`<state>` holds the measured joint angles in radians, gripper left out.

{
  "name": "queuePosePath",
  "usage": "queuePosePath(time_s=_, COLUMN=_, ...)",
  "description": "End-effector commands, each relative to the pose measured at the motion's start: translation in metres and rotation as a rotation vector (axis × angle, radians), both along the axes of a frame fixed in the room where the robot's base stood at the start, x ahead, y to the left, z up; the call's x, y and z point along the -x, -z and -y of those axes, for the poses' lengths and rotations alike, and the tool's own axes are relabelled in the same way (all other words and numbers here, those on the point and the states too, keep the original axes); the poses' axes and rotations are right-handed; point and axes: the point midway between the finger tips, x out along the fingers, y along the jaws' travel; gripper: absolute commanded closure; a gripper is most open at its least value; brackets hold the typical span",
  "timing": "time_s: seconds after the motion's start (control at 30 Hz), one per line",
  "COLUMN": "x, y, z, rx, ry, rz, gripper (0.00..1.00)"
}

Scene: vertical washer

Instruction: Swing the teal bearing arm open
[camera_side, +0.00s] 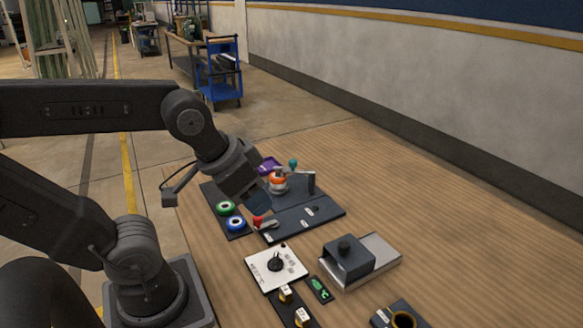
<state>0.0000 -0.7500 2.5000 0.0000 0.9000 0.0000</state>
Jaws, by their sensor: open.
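A small teal part (293,163), which looks like the end of the bearing arm, shows at the back of the dark fixture plate (322,208). It stands just behind an orange and white round part (278,182). How far the arm is swung is too small to tell. My gripper (262,206) is tilted down over the left part of the fixture, in front and to the left of the teal part and apart from it. It is open; its fingers are partly hidden, and I see nothing held.
Green (225,208) and blue (236,223) rings lie on a dark plate at left. A red part (258,222) sits below my gripper. A white dial panel (275,266), a grey box (346,257) and a dark-holed block (402,318) stand nearer. The table's right side is clear.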

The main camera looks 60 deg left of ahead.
Motion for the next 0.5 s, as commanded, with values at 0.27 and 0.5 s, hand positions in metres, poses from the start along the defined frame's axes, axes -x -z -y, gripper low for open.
queuePosePath(time_s=0.27, x=-0.023, y=-0.015, z=-0.011, rx=0.021, ry=-0.088, rz=-0.039, gripper=0.47)
queuePosePath(time_s=0.5, x=-0.102, y=-0.048, z=-0.064, rx=0.099, ry=-0.396, rz=-0.169, gripper=0.47)
